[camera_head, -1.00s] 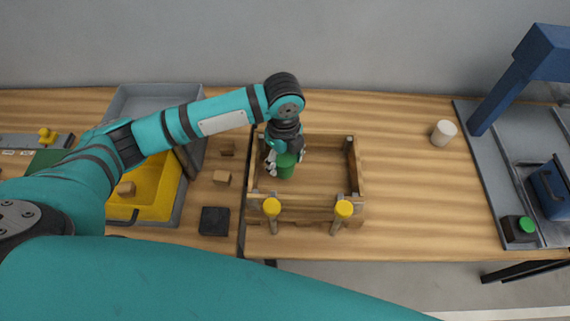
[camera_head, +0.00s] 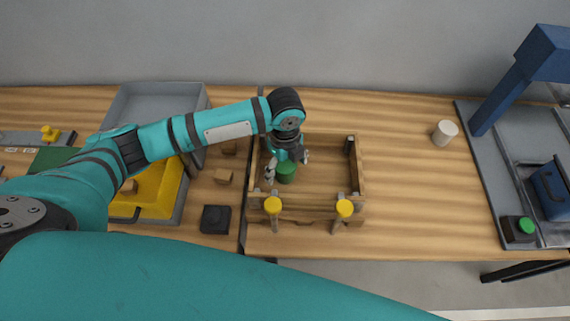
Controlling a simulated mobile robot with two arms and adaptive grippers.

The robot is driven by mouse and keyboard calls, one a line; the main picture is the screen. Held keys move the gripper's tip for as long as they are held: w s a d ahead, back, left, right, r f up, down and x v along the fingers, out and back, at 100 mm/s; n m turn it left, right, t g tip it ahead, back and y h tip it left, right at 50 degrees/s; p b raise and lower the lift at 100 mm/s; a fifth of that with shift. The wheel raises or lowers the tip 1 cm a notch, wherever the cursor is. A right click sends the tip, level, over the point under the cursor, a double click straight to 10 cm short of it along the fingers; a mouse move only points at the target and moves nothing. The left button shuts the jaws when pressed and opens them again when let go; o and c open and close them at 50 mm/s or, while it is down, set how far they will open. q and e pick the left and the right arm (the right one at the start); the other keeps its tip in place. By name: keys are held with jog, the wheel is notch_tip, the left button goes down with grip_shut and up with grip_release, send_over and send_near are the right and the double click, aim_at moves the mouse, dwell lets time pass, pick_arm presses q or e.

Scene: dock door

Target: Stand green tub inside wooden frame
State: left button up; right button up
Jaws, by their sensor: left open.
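The green tub (camera_head: 287,173) stands inside the wooden frame (camera_head: 358,178), in its left part, and looks upright. The frame is a low open box on the table with two yellow-topped pegs at its front. My left gripper (camera_head: 287,166) is open, with its fingers spread at the tub's left and upper right. The fingers look apart from the tub, though the far side is hidden by the gripper. My right gripper is not in view; a teal arm link of mine fills the bottom.
A grey bin with a yellow tray (camera_head: 160,192), small wooden blocks (camera_head: 222,177) and a black block (camera_head: 214,219) lie left of the frame. A white cup (camera_head: 444,132) stands to the right, before a blue machine (camera_head: 515,75). The table between is clear.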

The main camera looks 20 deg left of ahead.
pick_arm(q)
jog(key=shift+r, duration=0.1)
notch_tip(320, 180, up, 12)
jog(key=b, duration=0.2)
dwell(0.7)
